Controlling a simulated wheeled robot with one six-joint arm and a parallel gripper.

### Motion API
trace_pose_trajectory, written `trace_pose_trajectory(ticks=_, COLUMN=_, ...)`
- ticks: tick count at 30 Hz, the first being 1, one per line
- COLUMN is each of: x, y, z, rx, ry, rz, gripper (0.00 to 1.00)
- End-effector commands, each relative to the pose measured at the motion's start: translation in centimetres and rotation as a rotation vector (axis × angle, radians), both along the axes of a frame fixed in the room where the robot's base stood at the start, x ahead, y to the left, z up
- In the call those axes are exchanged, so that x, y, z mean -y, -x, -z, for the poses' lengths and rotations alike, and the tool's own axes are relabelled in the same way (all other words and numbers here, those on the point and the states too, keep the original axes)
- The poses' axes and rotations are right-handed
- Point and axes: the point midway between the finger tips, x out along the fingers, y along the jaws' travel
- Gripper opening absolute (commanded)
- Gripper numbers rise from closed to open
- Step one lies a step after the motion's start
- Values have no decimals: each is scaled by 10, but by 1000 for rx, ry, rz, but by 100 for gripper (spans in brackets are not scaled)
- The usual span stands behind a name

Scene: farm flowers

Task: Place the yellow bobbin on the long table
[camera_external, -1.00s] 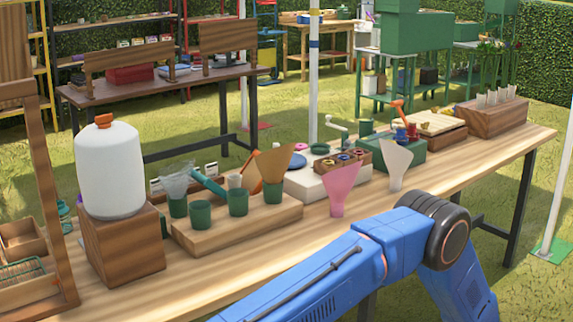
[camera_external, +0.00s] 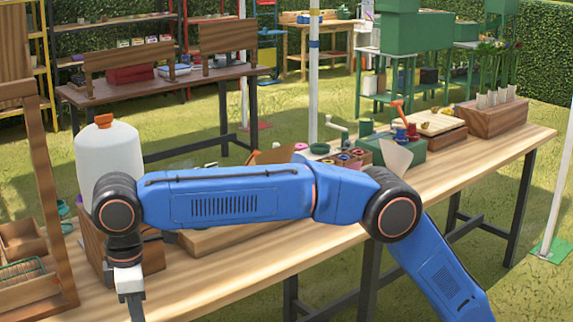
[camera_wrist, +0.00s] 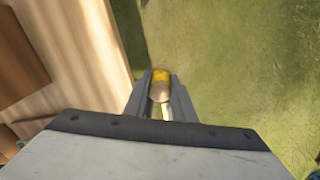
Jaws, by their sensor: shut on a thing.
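In the wrist view my gripper (camera_wrist: 160,98) is shut on a small bobbin (camera_wrist: 161,78) with a yellow top and a brownish body. The bobbin hangs over grass, just right of the long table's edge in that view. The long table (camera_external: 270,262) runs across the external view, and its wooden top (camera_wrist: 95,40) shows at the left of the wrist view. In the external view my gripper (camera_external: 133,305) points down near the table's front left edge, and the bobbin cannot be seen there.
A white jug (camera_external: 118,160) on a wooden block stands close behind my wrist. An open wooden box (camera_external: 28,255) is at far left. My arm hides part of a wooden cup stand (camera_external: 215,240). The front strip of the tabletop is mostly bare.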

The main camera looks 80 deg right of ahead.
Motion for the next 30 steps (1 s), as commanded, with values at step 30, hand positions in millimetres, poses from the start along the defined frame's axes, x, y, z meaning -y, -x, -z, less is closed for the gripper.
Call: trace_pose_trajectory(ticks=30, x=174, y=-37, z=-42, rx=-3, ry=-3, rz=117, gripper=2)
